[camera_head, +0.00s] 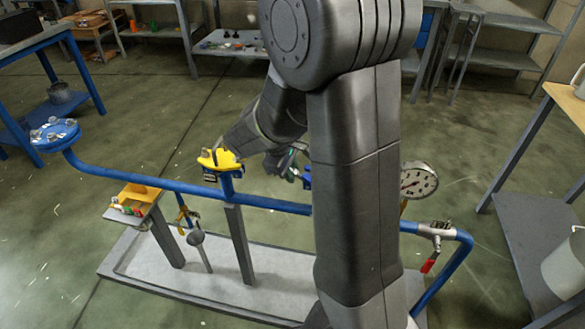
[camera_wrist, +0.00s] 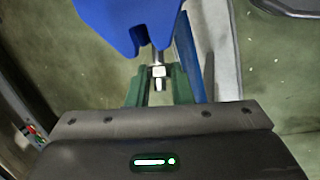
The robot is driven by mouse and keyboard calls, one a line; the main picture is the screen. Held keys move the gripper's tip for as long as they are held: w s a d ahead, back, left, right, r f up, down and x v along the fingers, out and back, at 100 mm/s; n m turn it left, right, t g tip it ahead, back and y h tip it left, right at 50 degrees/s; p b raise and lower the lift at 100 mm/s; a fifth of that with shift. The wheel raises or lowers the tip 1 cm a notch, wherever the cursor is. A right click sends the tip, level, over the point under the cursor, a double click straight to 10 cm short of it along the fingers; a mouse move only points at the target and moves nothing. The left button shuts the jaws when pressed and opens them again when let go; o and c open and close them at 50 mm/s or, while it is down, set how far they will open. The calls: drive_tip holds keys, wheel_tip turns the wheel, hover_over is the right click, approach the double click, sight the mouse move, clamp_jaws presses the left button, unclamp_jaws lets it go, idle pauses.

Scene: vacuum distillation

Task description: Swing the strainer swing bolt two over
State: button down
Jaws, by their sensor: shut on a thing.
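In the wrist view, the green fingers of my gripper (camera_wrist: 158,92) are shut on a small metal swing bolt (camera_wrist: 158,70). The bolt's shank runs up to a blue strainer body (camera_wrist: 145,18) at the top of the picture. In the head view, my gripper (camera_head: 290,170) is beside a small visible piece of the blue strainer (camera_head: 307,178). My arm hides most of the strainer there, and the bolt cannot be made out. I cannot tell from these views which of its swing bolts is held.
A blue pipe (camera_head: 180,188) runs across a low grey skid (camera_head: 265,290). A yellow-topped fitting (camera_head: 220,160) stands left of my gripper. A pressure gauge (camera_head: 418,180) and a red-handled valve (camera_head: 430,262) are to the right. An orange tray (camera_head: 135,198) sits at the left.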

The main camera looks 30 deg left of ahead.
drive_tip(key=shift+s+a+f+n+t+h+p, duration=0.15)
drive_tip(key=shift+f+t+h+p, duration=0.4)
drive_tip(key=shift+h, duration=0.6)
drive_tip(key=shift+a+f+n+t+h+p, duration=0.25)
drive_tip(key=shift+f+h, duration=0.4)
drive_tip(key=shift+h, duration=0.45)
drive_tip(key=shift+s+a+f+n+t+h+p, duration=0.15)
drive_tip(key=shift+f+t+h+p, duration=0.35)
drive_tip(key=shift+h, duration=0.65)
drive_tip(key=shift+w+f, duration=0.1)
drive_tip(key=shift+f, duration=0.05)
drive_tip(key=c, duration=1.5)
unclamp_jaws()
drive_tip(key=shift+c, duration=0.2)
wheel_tip(320, 180, up, 10)
drive_tip(key=p, duration=0.1)
